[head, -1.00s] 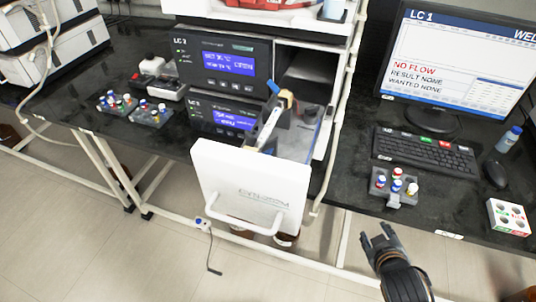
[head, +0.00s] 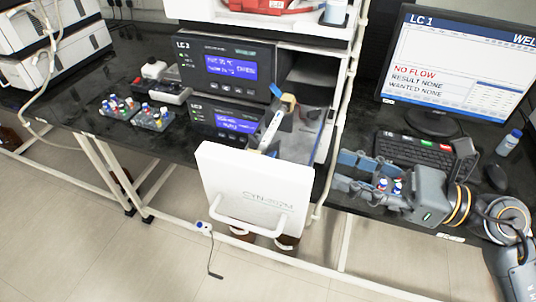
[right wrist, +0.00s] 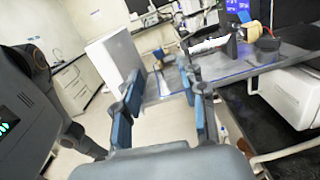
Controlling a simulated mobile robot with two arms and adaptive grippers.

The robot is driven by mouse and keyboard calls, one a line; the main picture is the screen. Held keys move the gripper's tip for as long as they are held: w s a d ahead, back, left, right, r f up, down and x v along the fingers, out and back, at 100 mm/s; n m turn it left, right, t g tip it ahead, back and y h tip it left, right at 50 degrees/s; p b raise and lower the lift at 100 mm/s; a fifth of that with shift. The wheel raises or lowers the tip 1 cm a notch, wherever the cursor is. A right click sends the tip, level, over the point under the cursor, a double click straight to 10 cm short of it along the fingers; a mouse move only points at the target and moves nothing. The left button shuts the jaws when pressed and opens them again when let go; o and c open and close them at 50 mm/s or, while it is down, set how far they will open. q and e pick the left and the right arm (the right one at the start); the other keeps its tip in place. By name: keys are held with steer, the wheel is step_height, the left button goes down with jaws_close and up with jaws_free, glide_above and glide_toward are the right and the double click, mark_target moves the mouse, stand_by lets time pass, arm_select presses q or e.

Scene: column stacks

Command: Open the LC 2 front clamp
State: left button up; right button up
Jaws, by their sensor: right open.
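A pale column (head: 271,130) lies slanted over the pulled-out white drawer (head: 255,190) of the instrument stack. A blue and tan clamp part (head: 287,102) is at its far end; a small tan part (head: 262,150) at its near end is partly hidden by the drawer front. My right gripper (head: 344,171) is open and empty, pointing left, to the right of the drawer and apart from it. In the right wrist view its blue-padded fingers (right wrist: 160,75) are spread, with the column (right wrist: 208,44) beyond them and the drawer front (right wrist: 115,62) at left. My left gripper is not in view.
Two instrument units with blue displays (head: 230,67) stand behind the drawer. A white post (head: 344,90) rises between drawer and gripper. A keyboard (head: 415,153) and monitor (head: 452,60) stand at right. Vials (head: 390,185) show beside my gripper. Vial racks (head: 152,118) stand at left.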

steer(key=shift+n+g, duration=0.4)
steer(key=shift+n, duration=0.1)
steer(key=p+x, duration=0.1)
steer(key=x, duration=0.3)
steer(key=p+x, duration=0.2)
steer(key=x, duration=0.2)
steer(key=f+p+x, duration=0.1)
steer(key=x, duration=0.3)
steer(key=shift+s+a+p, duration=0.15)
steer(key=shift+a+p, duration=0.05)
steer(key=shift+p, duration=0.2)
steer(key=shift+a+f, duration=0.15)
steer(key=shift+a, duration=0.55)
steer(key=shift+c, duration=0.6)
steer(key=shift+w, duration=0.25)
jaws_close()
